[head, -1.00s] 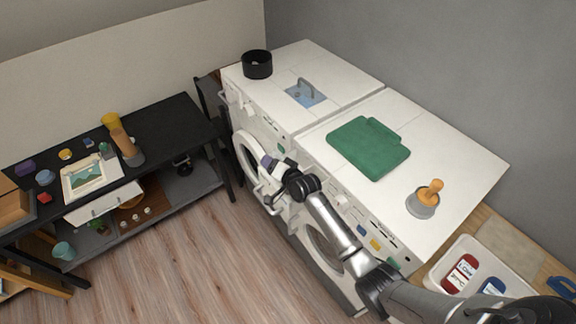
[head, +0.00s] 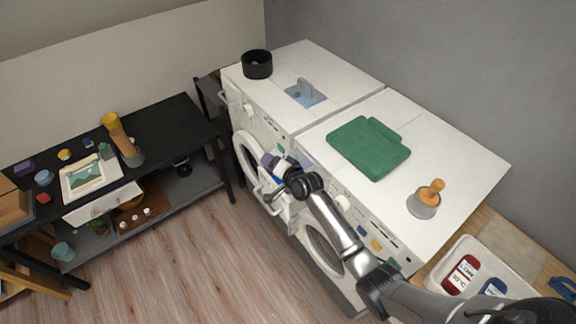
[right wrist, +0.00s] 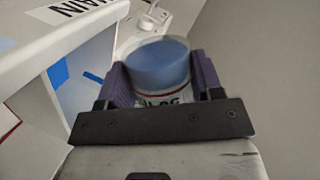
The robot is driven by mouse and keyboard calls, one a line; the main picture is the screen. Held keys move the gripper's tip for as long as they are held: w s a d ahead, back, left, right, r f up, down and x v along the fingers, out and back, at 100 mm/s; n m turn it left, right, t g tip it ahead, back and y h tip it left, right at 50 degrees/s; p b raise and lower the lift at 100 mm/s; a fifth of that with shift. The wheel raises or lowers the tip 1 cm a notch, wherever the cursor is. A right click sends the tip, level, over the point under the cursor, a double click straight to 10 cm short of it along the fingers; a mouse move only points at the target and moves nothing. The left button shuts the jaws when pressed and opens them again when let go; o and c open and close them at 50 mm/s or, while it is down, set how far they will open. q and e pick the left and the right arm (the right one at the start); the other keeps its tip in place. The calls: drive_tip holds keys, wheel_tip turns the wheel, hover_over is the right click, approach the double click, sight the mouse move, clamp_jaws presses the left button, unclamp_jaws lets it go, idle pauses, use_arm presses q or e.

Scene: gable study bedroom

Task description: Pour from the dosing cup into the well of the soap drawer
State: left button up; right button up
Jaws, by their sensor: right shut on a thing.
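My right gripper (head: 273,163) is by the front of the left washing machine, near its round door. In the right wrist view its purple fingers (right wrist: 160,82) are shut on the dosing cup (right wrist: 165,97). The cup has a pale wall with dark print and a red line, and blue shows filling its round top. Left of the cup is a white drawer-like box (right wrist: 85,47) marked "MAIN", with blue inside, which looks like the soap drawer. The cup is beside it, apart from its well as far as I can see. My left gripper is not in view.
A white bin (head: 447,281) stands at the lower right. A black desk (head: 165,130) with small items is at the left; open floor lies between.

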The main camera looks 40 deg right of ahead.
drive_tip(key=shift+r, duration=0.1)
drive_tip(key=shift+r+m+b, duration=0.15)
drive_tip(key=shift+m+b, duration=0.15)
drive_tip(key=shift+m, duration=0.1)
idle(0.6)
drive_tip(key=shift+b, duration=0.4)
drive_tip(key=shift+d+f+m+y+b, duration=0.1)
drive_tip(key=shift+f+m+y+b, duration=0.2)
drive_tip(key=shift+m+y+b, duration=0.15)
idle(0.4)
drive_tip(key=shift+f+b, duration=0.1)
drive_tip(key=shift+b, duration=0.2)
drive_tip(key=shift+d+f+m, duration=0.1)
drive_tip(key=shift+d+m, duration=0.05)
drive_tip(key=shift+m, duration=0.1)
drive_tip(key=shift+d+f+m+b, duration=0.2)
drive_tip(key=shift+d+m+b, duration=0.1)
drive_tip(key=shift+b, duration=0.15)
idle(0.5)
drive_tip(key=shift+d+f+m+b, duration=0.15)
drive_tip(key=shift+d+m+b, duration=0.15)
idle(0.3)
drive_tip(key=shift+m+y, duration=0.3)
drive_tip(key=shift+y, duration=0.05)
idle(0.4)
